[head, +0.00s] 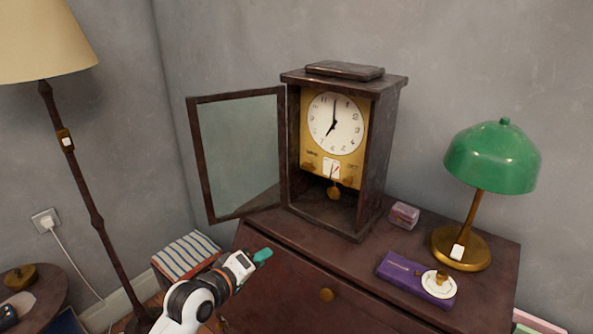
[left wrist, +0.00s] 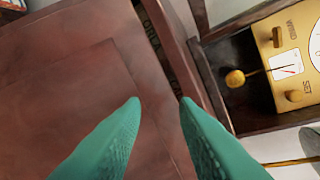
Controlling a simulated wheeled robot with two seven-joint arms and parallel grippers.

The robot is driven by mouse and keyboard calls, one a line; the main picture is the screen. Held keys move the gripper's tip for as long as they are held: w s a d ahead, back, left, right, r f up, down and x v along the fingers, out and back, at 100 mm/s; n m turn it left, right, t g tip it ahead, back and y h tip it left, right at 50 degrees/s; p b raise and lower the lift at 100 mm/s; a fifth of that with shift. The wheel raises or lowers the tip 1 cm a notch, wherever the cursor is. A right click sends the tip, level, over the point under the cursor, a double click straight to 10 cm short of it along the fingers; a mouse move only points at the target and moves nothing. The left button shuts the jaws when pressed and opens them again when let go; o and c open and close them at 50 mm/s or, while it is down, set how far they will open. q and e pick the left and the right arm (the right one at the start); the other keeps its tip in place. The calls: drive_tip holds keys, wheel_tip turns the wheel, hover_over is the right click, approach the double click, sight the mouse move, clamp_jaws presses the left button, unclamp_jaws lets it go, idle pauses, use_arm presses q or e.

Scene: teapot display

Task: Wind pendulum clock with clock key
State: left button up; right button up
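The pendulum clock (head: 380,150) stands on the cabinet with its glass door (head: 238,150) swung open to the left. Its brass pendulum bob (head: 334,193) hangs below the gold dial plate, and shows in the left wrist view (left wrist: 235,78). There, an elongated brass piece (left wrist: 277,37) sits by the WIND label and a round knob (left wrist: 293,96) by SET. I cannot tell whether the elongated piece is the clock key. My left gripper (head: 263,256) is low in front of the cabinet, apart from the clock. Its teal fingers (left wrist: 160,100) are apart and empty. My right gripper is out of view.
The cabinet (head: 290,262) bears a purple box (head: 392,268) with a round white-and-gold item (head: 438,284), a small pink box (head: 404,215) and a green lamp (head: 492,157). A floor lamp (head: 88,190) stands left. A striped box (head: 188,254) is beside the cabinet.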

sight(310, 166)
use_arm(q)
drive_tip(key=w+d+r+n+t+h, duration=0.1)
drive_tip(key=w+r+h, duration=0.1)
drive_tip(key=r, duration=0.6)
drive_tip(key=w+d+r+n+t+h, duration=0.1)
drive_tip(key=w+d+r, duration=0.1)
drive_tip(key=r, duration=0.5)
drive_tip(key=p+x, duration=0.1)
drive_tip(key=x, duration=1)
drive_tip(key=shift+d+r, duration=0.15)
clamp_jaws()
